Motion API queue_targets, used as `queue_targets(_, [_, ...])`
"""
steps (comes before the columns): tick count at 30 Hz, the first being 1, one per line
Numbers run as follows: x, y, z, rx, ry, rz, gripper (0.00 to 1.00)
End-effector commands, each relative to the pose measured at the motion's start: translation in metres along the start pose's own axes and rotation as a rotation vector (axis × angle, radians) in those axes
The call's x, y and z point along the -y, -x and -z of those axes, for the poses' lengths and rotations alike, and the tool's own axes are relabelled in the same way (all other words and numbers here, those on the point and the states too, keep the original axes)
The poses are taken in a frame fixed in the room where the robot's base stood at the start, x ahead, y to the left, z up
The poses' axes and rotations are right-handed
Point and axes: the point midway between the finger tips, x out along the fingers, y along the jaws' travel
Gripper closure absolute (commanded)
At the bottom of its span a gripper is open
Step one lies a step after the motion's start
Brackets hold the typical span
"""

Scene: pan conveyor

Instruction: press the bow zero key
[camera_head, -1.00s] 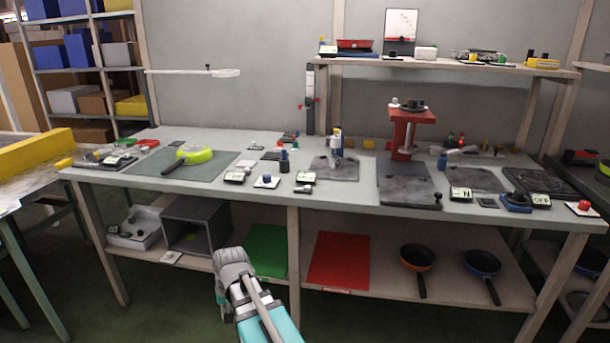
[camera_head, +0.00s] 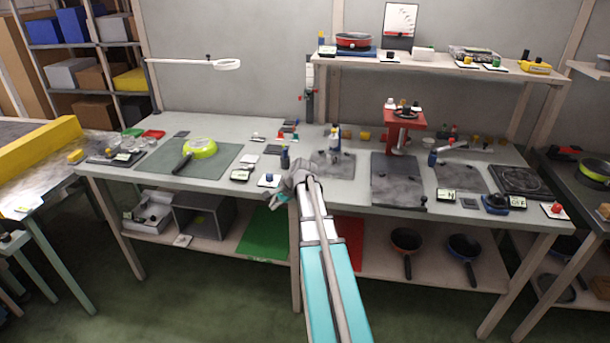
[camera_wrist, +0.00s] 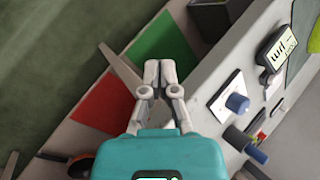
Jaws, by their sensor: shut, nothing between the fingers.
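A blue key on a white plate (camera_head: 269,180) sits near the front edge of the workbench. It also shows in the wrist view (camera_wrist: 237,103), to the right of my fingers. I cannot read a label that marks it as the bow zero key. A small display (camera_head: 240,174) stands to its left, and it also shows in the wrist view (camera_wrist: 276,50). My gripper (camera_head: 276,201) is shut and empty at the bench's front edge, close to the key in the head view. In the wrist view my fingertips (camera_wrist: 160,72) are together and apart from the key.
A dark blue upright piece (camera_head: 285,160) stands behind the key. A green pan (camera_head: 200,147) lies on a mat to the left. A red stand (camera_head: 402,130) is to the right. Green (camera_head: 262,238) and red (camera_head: 349,236) sheets lie on the lower shelf.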

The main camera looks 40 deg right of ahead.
Motion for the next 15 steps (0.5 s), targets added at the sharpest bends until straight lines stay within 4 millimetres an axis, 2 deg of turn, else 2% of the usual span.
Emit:
queue_targets(1, [0.014, 0.024, 0.013, -0.004, -0.051, 0.025, 1.00])
queue_targets(6, [0.036, 0.071, 0.051, -0.005, -0.216, 0.107, 1.00])
queue_targets(12, [0.053, 0.119, 0.089, -0.001, -0.380, 0.192, 1.00])
queue_targets(15, [0.057, 0.135, 0.102, 0.002, -0.435, 0.221, 1.00])
